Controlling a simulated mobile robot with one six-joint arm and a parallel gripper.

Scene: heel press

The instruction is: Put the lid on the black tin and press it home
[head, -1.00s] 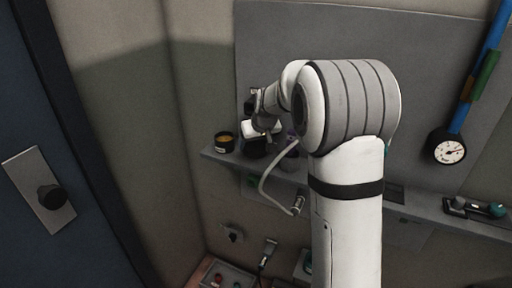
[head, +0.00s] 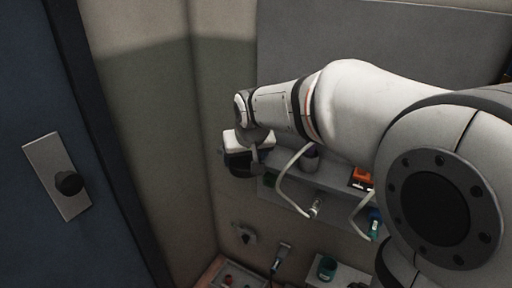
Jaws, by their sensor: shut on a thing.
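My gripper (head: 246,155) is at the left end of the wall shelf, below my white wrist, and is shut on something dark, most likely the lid. The lid itself cannot be made out clearly from the dark fingers. The black tin (head: 240,171) shows as a dark shape directly under my gripper, at the shelf's left end. Its open top is hidden by the gripper and wrist. I cannot tell whether the lid touches the tin's rim.
The grey shelf (head: 325,183) carries a dark purple-topped container (head: 309,158) and an orange item (head: 361,177) to the right. Below are a tray (head: 232,277) of small parts and a teal cup (head: 327,267). A dark blue door with a knob (head: 69,184) stands at left.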

